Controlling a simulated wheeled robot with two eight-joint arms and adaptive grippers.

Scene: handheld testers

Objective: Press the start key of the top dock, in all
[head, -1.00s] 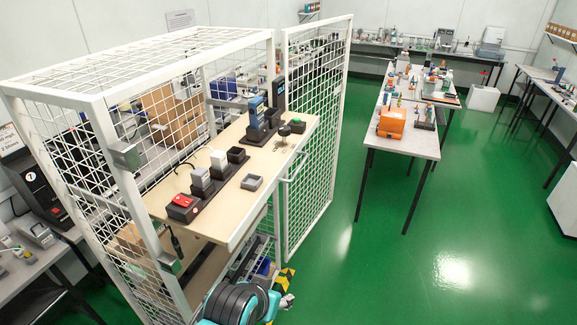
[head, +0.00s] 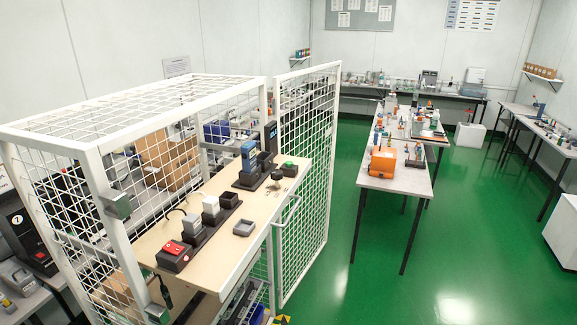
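On the tan top shelf (head: 226,246) of the white mesh cage, a long black dock strip (head: 211,233) runs front to back. A red-topped black unit (head: 174,254) is at its near end, then two pale blocks and an open black slot. Behind it a second black dock (head: 247,184) holds an upright blue handheld tester (head: 248,157). A dark tester (head: 270,136) stands upright farther back. I cannot tell which key is the start key. Neither gripper is in view.
A small grey tray (head: 244,228) lies on the shelf's right side. The open mesh door (head: 305,190) stands to the right of the shelf. A long table (head: 400,177) with an orange box is beyond it. Green floor (head: 400,285) is clear at right.

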